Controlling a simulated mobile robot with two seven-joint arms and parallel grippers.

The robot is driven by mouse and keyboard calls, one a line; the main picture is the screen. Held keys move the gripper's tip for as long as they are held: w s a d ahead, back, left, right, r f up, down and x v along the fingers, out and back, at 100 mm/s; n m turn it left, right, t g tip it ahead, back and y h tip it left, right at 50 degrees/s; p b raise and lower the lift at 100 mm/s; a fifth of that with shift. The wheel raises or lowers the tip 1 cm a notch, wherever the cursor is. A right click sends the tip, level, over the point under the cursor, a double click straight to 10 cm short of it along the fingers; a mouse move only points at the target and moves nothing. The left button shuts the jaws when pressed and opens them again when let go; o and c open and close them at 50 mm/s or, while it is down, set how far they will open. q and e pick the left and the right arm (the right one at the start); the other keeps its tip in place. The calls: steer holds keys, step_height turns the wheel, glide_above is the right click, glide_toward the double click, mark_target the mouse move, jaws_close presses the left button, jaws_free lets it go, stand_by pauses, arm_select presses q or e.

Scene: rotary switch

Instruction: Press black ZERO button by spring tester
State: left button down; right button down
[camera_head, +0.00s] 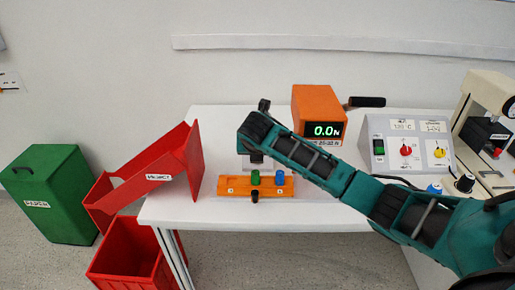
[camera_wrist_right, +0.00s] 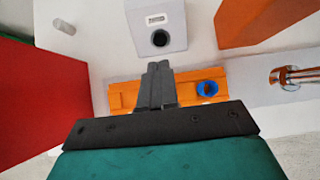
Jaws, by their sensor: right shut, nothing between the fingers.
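The black ZERO button (camera_wrist_right: 159,38) shows in the right wrist view on the face of a small pale box (camera_wrist_right: 150,14) with a label. In the head view my arm and gripper cover most of that box, and I cannot make out the button. My right gripper (camera_wrist_right: 159,66) is shut and empty. Its fingertips appear just below the button in the wrist view, apart from it in the picture. The orange spring tester (camera_head: 319,107) reads 0.0 N and stands right of the box. My left gripper is not in view.
An orange tray (camera_head: 225,186) with green, blue and black pieces lies in front of the box. A tilted red bin (camera_head: 165,178) is at the table's left edge. A grey control box (camera_head: 410,153) and a press (camera_head: 487,97) stand at the right. My right arm crosses the table.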

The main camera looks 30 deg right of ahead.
steer(key=shift+v, duration=1.1)
steer(key=shift+s+a+r, duration=0.2)
steer(key=shift+s+r, duration=0.1)
steer(key=shift+r, duration=0.05)
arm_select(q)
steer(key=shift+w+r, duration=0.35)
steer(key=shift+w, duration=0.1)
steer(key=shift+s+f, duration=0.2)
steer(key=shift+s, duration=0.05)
